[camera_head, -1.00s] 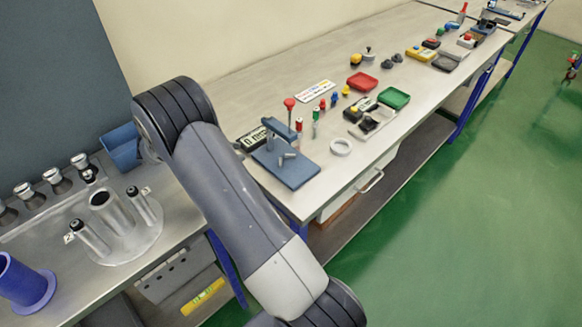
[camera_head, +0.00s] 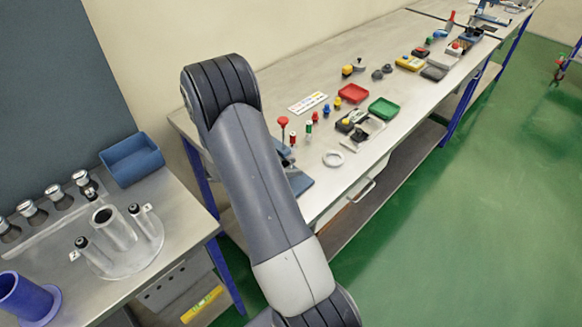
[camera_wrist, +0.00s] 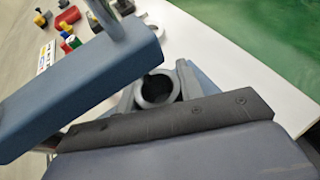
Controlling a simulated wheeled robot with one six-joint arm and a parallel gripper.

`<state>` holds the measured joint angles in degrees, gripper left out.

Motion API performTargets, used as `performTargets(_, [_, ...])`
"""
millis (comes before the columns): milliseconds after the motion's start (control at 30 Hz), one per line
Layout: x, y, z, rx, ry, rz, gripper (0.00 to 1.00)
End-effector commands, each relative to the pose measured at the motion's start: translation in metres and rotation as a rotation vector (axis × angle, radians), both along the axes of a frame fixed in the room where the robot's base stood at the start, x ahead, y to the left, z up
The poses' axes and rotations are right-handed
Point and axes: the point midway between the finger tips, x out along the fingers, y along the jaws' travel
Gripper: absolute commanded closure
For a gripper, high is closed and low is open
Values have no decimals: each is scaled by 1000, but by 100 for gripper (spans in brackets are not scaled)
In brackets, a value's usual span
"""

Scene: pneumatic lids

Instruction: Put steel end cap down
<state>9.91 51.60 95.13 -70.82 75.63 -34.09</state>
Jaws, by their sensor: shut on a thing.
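In the wrist view my gripper (camera_wrist: 157,88) is shut on the steel end cap (camera_wrist: 148,100), a grey ring-shaped piece with a dark opening. The blue bench press stands right beside it. The press's upper arm (camera_wrist: 85,85) fills the left of the wrist view, and its blue base (camera_wrist: 208,92) shows beyond the fingers. I cannot tell whether the cap touches the base. In the head view my arm hides the gripper, the cap and most of the press, leaving part of the blue base (camera_head: 299,182) visible.
A white ring (camera_head: 333,158) lies near the press. Red (camera_head: 353,93) and green (camera_head: 384,108) trays and small coloured parts stand farther along the bench. On the left bench are a blue bin (camera_head: 132,158), several steel pieces in a row (camera_head: 82,180), a round fixture (camera_head: 120,262) and a blue flanged tube (camera_head: 25,298).

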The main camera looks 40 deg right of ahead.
Motion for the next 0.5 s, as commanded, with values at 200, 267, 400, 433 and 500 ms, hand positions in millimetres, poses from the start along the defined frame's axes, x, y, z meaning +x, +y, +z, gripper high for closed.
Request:
performTargets(200, [-3, -3, -14, -1, 1, 1, 97])
performTargets(267, [-3, -3, -14, 0, 0, 1, 97])
performTargets(400, [-3, -3, -15, 0, 0, 0, 97])
performTargets(433, [-3, -3, -15, 0, 0, 0, 97])
performTargets(500, [-3, -3, -18, 0, 0, 0, 97])
